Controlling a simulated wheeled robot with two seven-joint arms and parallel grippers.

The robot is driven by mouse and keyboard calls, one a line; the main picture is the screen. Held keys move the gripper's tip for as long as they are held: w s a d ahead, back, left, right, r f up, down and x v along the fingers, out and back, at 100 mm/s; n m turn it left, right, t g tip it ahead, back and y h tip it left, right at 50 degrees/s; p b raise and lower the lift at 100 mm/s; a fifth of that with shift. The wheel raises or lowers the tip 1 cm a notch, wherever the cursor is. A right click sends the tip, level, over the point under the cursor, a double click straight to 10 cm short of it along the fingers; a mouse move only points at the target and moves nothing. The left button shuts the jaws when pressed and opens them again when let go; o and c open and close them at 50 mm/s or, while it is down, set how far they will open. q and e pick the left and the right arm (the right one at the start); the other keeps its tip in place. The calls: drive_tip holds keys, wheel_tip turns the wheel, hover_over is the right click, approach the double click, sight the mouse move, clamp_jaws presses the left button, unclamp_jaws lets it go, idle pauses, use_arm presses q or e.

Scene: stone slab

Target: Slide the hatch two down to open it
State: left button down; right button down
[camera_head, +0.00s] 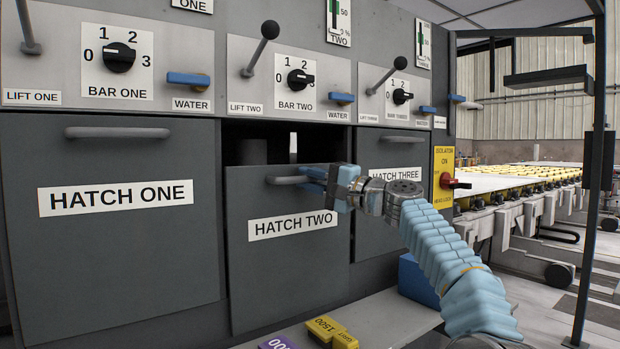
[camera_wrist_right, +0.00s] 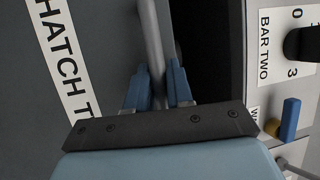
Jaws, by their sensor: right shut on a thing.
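Hatch two (camera_head: 288,275) is a dark grey panel with a white label reading HATCH TWO. Its top edge sits lower than the tops of the hatches beside it, and a dark opening (camera_head: 262,143) shows above it. My right gripper (camera_head: 312,178) is shut on the horizontal grey bar handle (camera_head: 287,180) near the panel's top. In the right wrist view the blue fingers (camera_wrist_right: 160,88) lie on both sides of the handle (camera_wrist_right: 153,40), with the dark opening beside it. My left gripper is not in view.
Hatch one (camera_head: 120,250) and hatch three (camera_head: 378,215) stand on either side, with their handles higher. Knobs, levers and blue water handles line the panel above. A red isolator switch (camera_head: 452,182) is at right.

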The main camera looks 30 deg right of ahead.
sight(294, 213)
wheel_tip(294, 213, down, 9)
drive_tip(key=b, duration=0.6)
drive_tip(key=shift+b, duration=0.3)
drive_tip(key=shift+r, duration=0.1)
drive_tip(key=c, duration=1.4)
unclamp_jaws()
drive_tip(key=b+v, duration=0.3)
drive_tip(key=v, duration=1.1)
drive_tip(key=shift+w+b, duration=0.1)
drive_tip(key=shift+b, duration=0.2)
